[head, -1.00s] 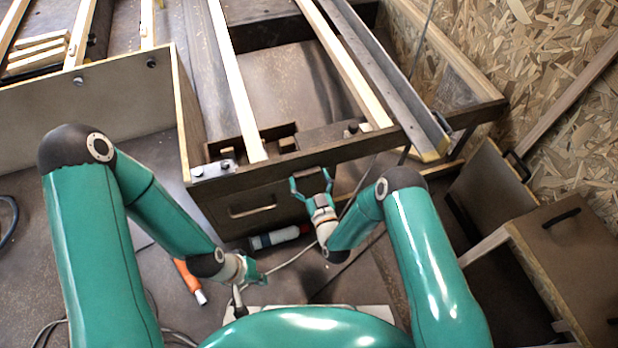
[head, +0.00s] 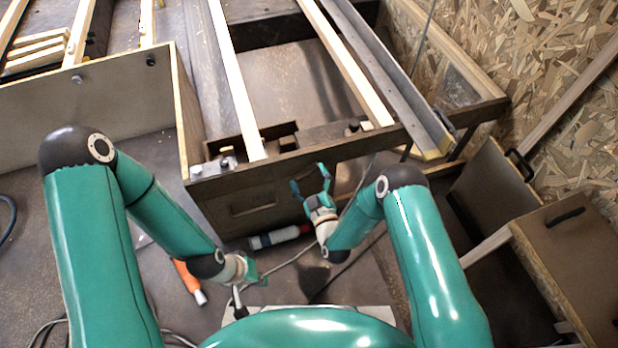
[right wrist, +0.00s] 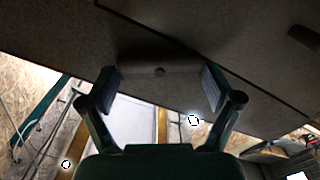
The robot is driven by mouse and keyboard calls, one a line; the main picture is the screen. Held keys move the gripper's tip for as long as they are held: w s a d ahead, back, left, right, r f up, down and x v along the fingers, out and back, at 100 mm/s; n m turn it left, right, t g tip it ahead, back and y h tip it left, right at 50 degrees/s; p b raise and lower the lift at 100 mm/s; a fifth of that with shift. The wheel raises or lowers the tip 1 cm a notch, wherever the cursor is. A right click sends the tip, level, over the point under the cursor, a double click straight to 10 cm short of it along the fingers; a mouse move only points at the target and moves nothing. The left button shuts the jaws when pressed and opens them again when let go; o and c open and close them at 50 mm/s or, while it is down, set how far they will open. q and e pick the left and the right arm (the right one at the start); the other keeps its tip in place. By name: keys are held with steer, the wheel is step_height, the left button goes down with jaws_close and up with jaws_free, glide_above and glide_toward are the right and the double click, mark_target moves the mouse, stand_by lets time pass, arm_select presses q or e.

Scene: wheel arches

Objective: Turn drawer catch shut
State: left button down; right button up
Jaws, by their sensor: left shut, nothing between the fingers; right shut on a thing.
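The wooden drawer (head: 235,212) sits under the workbench frame, with a slot-shaped pull in its front. My right gripper (head: 309,180) is at the right end of the drawer front. In the right wrist view it is shut on the drawer catch (right wrist: 160,71), a short brown bar with a dark round spot at its middle. A finger presses each end of the bar, and the bar lies at an angle to the panel edge. In the head view the gripper mostly hides the catch. My left gripper (head: 254,274) is shut and empty, low in front of the bench and away from the drawer.
An orange-handled tool (head: 187,277) and a dark and white cylinder (head: 275,238) lie on the floor below the drawer. A cable runs nearby. Open wooden cabinets (head: 565,235) stand at the right. A grey rail (head: 385,75) crosses the bench top.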

steer(key=n, duration=0.2)
steer(key=n+b, duration=0.1)
steer(key=n, duration=0.1)
steer(key=n+b, duration=0.1)
steer(key=n, duration=0.1)
steer(key=shift+s+a+f+n, duration=0.1)
steer(key=shift+a+f+n, duration=0.05)
steer(key=shift+f+n, duration=0.15)
steer(key=n+b, duration=0.1)
steer(key=n, duration=0.4)
steer(key=shift+s+a+f+n+b, duration=0.1)
steer(key=shift+f+n+b, duration=0.05)
steer(key=shift+n+b, duration=0.2)
steer(key=o, duration=0.8)
steer(key=shift+o, duration=0.3)
steer(key=v, duration=0.7)
steer(key=shift+s, duration=0.15)
